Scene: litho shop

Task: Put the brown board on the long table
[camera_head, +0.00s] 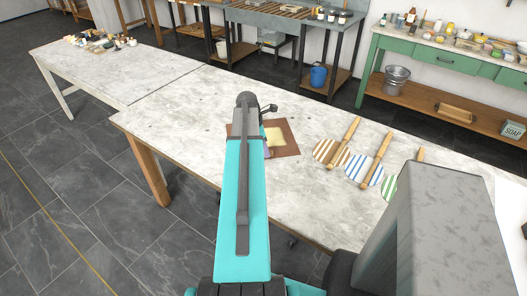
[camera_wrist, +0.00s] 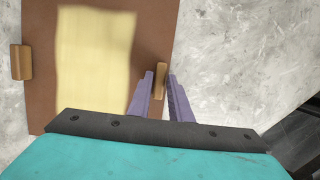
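The brown board (camera_head: 290,148) is over the pale, stained top of the long table (camera_head: 185,125), right of my arm's end; whether it rests there or hangs just above, I cannot tell. A pale yellow sheet (camera_wrist: 92,60) lies on it. In the wrist view the brown board (camera_wrist: 42,100) fills the left half, with a wooden handle (camera_wrist: 20,62) on its left edge and another handle (camera_wrist: 161,80) near its right edge. My gripper (camera_wrist: 160,84) has its two purple fingers on either side of the right handle, very close to it. Whether they press it is unclear.
Striped round paddles with wooden handles (camera_head: 371,160) lie right of the board. Small items (camera_head: 100,40) stand at the table's far left end. A green bench (camera_head: 445,58) and a blue bucket (camera_head: 318,76) are behind.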

